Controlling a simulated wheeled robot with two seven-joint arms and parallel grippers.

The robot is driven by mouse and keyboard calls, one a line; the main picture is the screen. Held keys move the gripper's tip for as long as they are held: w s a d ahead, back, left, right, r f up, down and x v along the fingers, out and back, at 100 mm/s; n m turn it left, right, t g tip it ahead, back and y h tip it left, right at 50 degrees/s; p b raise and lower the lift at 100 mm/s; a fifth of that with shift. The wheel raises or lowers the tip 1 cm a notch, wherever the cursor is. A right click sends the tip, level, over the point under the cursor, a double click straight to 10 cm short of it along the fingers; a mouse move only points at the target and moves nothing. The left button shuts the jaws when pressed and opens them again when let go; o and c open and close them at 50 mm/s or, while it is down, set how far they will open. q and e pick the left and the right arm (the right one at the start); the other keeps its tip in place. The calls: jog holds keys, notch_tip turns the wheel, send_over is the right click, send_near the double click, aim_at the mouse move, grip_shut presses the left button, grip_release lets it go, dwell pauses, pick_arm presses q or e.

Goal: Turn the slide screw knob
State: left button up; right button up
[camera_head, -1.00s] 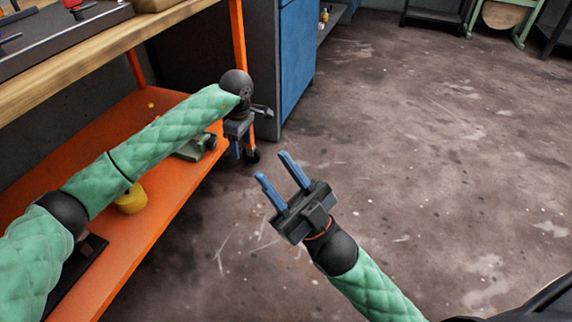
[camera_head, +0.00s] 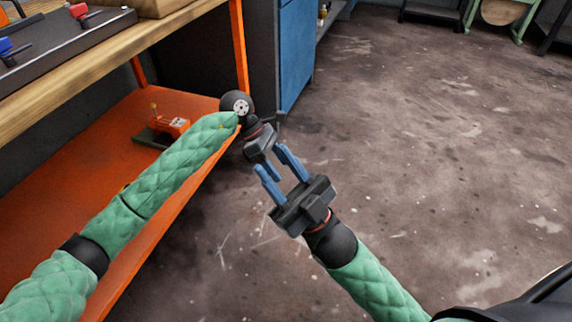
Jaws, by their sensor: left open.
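On the orange shelf below the workbench, a small orange-red device (camera_head: 172,127) with a green base stands behind my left arm. A small yellow part shows at its upper left. I cannot tell which part, if any, is the slide screw knob. My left gripper (camera_head: 261,146) hangs just past the shelf's right edge, pointing down and right. It is open, but its fingers are mostly out of sight. My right gripper (camera_head: 269,158) is over the floor, its blue fingers apart with nothing between them. In the picture, the two grippers nearly touch or overlap.
The wooden workbench (camera_head: 60,70) holds a dark panel (camera_head: 65,47) with a red part (camera_head: 78,10) and a blue part (camera_head: 5,46). An orange post (camera_head: 239,45) and a blue cabinet (camera_head: 297,55) stand behind my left gripper. The floor at right is clear.

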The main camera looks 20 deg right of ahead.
pick_arm(q)
jog(key=shift+s+d+r+n+g+h+p, duration=0.15)
jog(key=shift+s+d+r+g+h, duration=0.2)
jog(key=shift+s, duration=0.35)
jog(key=shift+s+d+r+n+g+h+p, duration=0.15)
jog(key=shift+s+r+g+h, duration=0.1)
jog(key=shift+s+r+h, duration=0.3)
jog(key=shift+s+d+r+n+g+h+p, duration=0.1)
jog(key=shift+s+d+r+g+h, duration=0.2)
jog(key=shift+s, duration=0.5)
jog(key=shift+r, duration=0.1)
jog(key=shift+a, duration=0.1)
